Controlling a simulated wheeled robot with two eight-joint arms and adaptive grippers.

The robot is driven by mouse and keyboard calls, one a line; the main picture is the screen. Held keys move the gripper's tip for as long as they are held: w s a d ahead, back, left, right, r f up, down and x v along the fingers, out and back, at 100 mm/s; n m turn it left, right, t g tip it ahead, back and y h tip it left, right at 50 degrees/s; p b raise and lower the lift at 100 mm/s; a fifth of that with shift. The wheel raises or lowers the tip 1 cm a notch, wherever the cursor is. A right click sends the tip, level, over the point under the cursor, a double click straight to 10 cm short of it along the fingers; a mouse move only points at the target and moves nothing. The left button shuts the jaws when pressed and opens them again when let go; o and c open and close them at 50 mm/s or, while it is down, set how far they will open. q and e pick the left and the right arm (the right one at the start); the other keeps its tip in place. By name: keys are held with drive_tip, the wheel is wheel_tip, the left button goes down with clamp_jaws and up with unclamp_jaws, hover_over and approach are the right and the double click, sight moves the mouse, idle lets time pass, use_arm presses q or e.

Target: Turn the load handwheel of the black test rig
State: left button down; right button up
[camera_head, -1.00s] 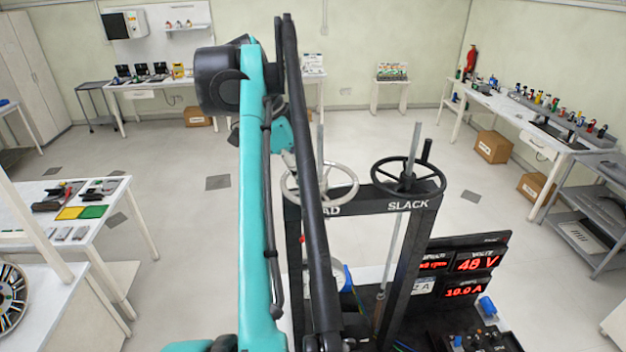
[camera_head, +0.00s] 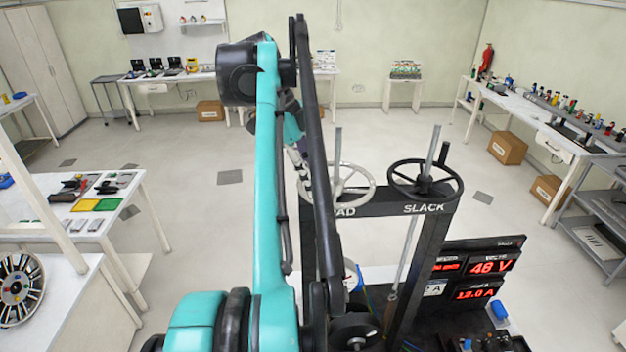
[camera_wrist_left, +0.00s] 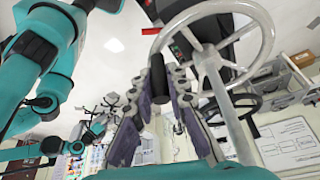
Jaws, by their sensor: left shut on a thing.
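The load handwheel (camera_head: 352,187) is the white spoked wheel on top of the black test rig (camera_head: 385,207), left of the black slack handwheel (camera_head: 425,178). My left arm partly covers it and the start of its label. My left gripper (camera_head: 303,168) is mostly hidden behind its own arm, at the wheel's left side. In the left wrist view, the white wheel (camera_wrist_left: 268,35) fills the upper right. My left gripper (camera_wrist_left: 170,75) is shut at its lower left rim, around a dark grip. My right gripper does not show clearly in either view.
Red displays (camera_head: 487,278) on the rig read 48 V and 12.0 A. A rod rises through each wheel. A white table (camera_head: 125,200) with tools stands at the left, a workbench (camera_head: 540,120) at the right. The floor behind the rig is clear.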

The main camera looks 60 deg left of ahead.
use_arm(q)
drive_tip(key=c, duration=1.5)
unclamp_jaws()
drive_tip(key=shift+v, duration=6)
drive_tip(key=shift+w, duration=0.1)
